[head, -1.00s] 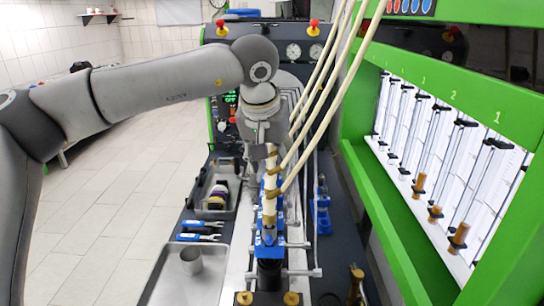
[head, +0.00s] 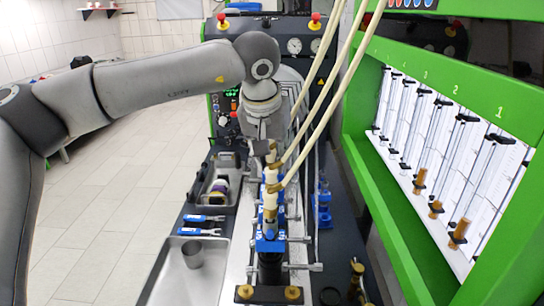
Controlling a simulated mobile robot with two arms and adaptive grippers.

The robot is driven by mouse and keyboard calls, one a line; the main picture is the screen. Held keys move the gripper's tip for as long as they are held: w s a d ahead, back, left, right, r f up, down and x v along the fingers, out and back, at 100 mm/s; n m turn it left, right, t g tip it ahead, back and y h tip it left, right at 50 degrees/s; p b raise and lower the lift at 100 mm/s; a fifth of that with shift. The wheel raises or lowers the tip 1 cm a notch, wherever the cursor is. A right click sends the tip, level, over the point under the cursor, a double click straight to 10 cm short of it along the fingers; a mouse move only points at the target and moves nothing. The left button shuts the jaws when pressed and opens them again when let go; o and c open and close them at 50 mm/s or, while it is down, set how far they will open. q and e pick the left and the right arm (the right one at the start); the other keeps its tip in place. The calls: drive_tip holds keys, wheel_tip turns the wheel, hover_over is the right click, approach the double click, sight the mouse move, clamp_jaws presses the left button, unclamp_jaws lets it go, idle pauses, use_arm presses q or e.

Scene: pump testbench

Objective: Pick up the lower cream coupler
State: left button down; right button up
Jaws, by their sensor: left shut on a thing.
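Cream couplers stand in an upright row along the blue-clamped pump line. The lower cream coupler (head: 270,201) is above a blue clamp (head: 270,241), with a brass fitting (head: 276,187) and cream hose just above it. Another cream part (head: 270,175) shows higher in the row. My left gripper (head: 268,150) points down at the upper end of this row, shut on a cream coupler; its fingertips are small and partly hidden by the hoses, so which coupler is hard to tell. My right gripper is out of view.
Cream hoses (head: 322,115) cross in front at the upper right. A green frame (head: 390,225) with glass tubes stands at the right. At the left are a metal tray (head: 183,285) with a cup (head: 192,254) and blue-handled wrenches (head: 198,232). Brass knobs (head: 292,293) sit in front.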

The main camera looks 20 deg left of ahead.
use_arm(q)
drive_tip(key=shift+r+b, duration=0.4)
drive_tip(key=shift+r, duration=0.2)
drive_tip(key=s+a+r+b, duration=0.3)
drive_tip(key=s+a+r, duration=0.2)
drive_tip(key=a+r, duration=0.6)
drive_tip(key=shift+a+r, duration=0.3)
drive_tip(key=shift+a, duration=0.8)
drive_tip(key=shift+w+f, duration=0.1)
